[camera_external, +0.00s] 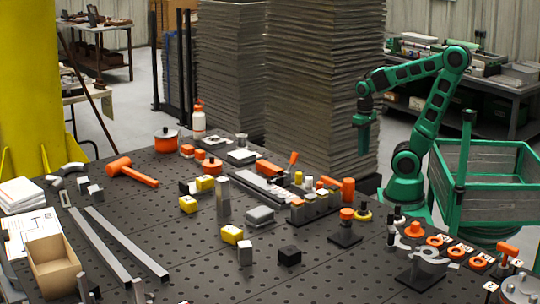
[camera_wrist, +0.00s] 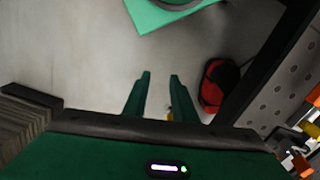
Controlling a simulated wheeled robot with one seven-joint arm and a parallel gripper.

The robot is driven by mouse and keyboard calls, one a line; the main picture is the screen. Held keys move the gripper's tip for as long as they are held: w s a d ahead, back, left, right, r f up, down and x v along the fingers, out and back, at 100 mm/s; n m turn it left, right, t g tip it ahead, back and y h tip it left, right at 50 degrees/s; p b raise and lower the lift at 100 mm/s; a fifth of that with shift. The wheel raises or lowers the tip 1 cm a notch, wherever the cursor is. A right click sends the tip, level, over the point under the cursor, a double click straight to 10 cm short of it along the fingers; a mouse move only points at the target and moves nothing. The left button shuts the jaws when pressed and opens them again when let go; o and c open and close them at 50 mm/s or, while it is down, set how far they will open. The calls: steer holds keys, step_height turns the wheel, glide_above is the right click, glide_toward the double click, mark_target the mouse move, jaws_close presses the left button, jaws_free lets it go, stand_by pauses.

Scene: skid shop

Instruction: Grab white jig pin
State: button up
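A small white upright piece that looks like the white jig pin (camera_external: 308,183) stands among several small pins and blocks near the middle right of the dark table, beside a yellow one. It is too small to be certain of its shape. My gripper (camera_external: 362,150) hangs pointing down beyond the table's far right side, well apart from the pin. In the wrist view, the two green fingers of my gripper (camera_wrist: 160,78) are parted with only floor between them. I cannot make out the white pin in the wrist view.
A green-framed crate (camera_external: 485,180) is at right. A red-black bag (camera_wrist: 216,84) lies on the floor.

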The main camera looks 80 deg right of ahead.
step_height(320, 180, up, 8)
steer(key=s, duration=0.1)
steer(key=w+a+f+m+y, duration=0.1)
steer(key=w+a+f+m, duration=0.25)
steer(key=w+f, duration=0.4)
steer(key=w+a+m+t+y, duration=0.1)
steer(key=w+a+m+y, duration=0.1)
steer(key=a, duration=0.3)
steer(key=w+a+m+y, duration=0.3)
steer(key=w+a, duration=0.1)
steer(key=w+a+m+t+y, duration=0.1)
steer(key=w+a+m+y, duration=0.1)
steer(key=w+a, duration=0.2)
steer(key=shift+a+m+t, duration=0.25)
steer(key=shift+a+t, duration=0.05)
steer(key=shift+a, duration=0.55)
steer(key=w+a+r+m+t+y, duration=0.2)
steer(key=a+r+m+y, duration=0.25)
steer(key=r, duration=0.25)
glide_toward(309, 185)
steer(key=shift+w+a+f, duration=0.2)
steer(key=shift+w+a, duration=0.3)
steer(key=shift+a, duration=0.3)
steer(key=shift+w+a+f, duration=0.25)
steer(key=shift+w+a, duration=0.2)
steer(key=shift+a, duration=0.3)
steer(key=shift+a, duration=0.1)
